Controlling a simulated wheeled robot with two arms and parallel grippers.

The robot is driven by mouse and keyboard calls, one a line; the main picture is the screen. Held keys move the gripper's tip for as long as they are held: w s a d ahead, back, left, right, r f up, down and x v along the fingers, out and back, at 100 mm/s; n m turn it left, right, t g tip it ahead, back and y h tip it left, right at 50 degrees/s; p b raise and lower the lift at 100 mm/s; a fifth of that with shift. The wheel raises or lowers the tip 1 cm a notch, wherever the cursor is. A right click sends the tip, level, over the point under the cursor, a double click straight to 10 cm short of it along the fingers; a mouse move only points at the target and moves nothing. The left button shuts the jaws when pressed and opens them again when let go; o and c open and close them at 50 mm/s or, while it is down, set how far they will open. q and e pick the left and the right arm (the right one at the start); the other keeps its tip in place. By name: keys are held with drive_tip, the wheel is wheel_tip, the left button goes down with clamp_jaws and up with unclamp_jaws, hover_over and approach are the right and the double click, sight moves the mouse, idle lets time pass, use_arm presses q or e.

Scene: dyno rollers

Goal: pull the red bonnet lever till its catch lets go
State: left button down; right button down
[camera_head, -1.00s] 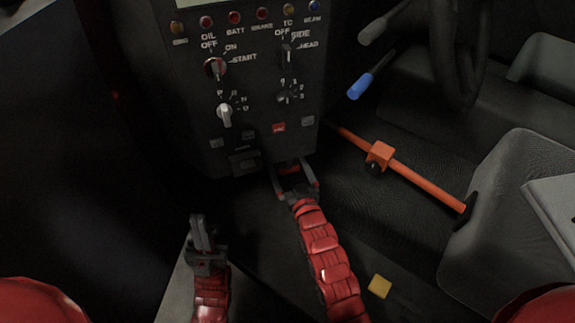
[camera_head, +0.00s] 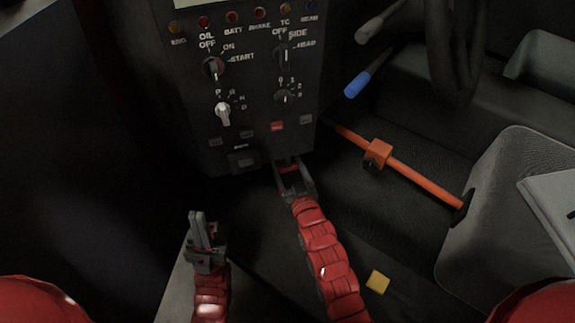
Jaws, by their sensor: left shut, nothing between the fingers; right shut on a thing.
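The red bonnet lever (camera_head: 289,168) sits under the lower edge of the dark control panel, right of its middle. Only a small dark red part of it shows between the fingers of my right gripper (camera_head: 291,168). My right gripper is shut on it, with its red arm reaching up from the bottom of the picture. My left gripper (camera_head: 198,219) is shut and empty, lower and to the left, apart from the panel. The catch is not visible.
The control panel (camera_head: 200,128) with knobs and lamps stands above both grippers. To the right are an orange bar (camera_head: 420,182) with a clamp, a blue-tipped stalk (camera_head: 357,85) and a grey seat-like block (camera_head: 510,175). A yellow block (camera_head: 377,281) lies low right of my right arm.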

sight(289, 170)
drive_tip(key=s+g+p, duration=0.1)
drive_tip(key=p, duration=0.2)
drive_tip(key=r+g+h+p, duration=0.1)
drive_tip(key=p, duration=0.2)
drive_tip(key=s+d+g+p, duration=0.1)
drive_tip(key=g+p, duration=0.1)
drive_tip(key=p, duration=0.1)
drive_tip(key=shift+s+r, duration=0.15)
drive_tip(key=shift+s, duration=0.15)
drive_tip(key=shift+s+f+g+h+p, duration=0.1)
drive_tip(key=shift+f+g+h+p, duration=0.1)
drive_tip(key=shift+g+h+p, duration=0.15)
drive_tip(key=shift+f, duration=0.1)
unclamp_jaws()
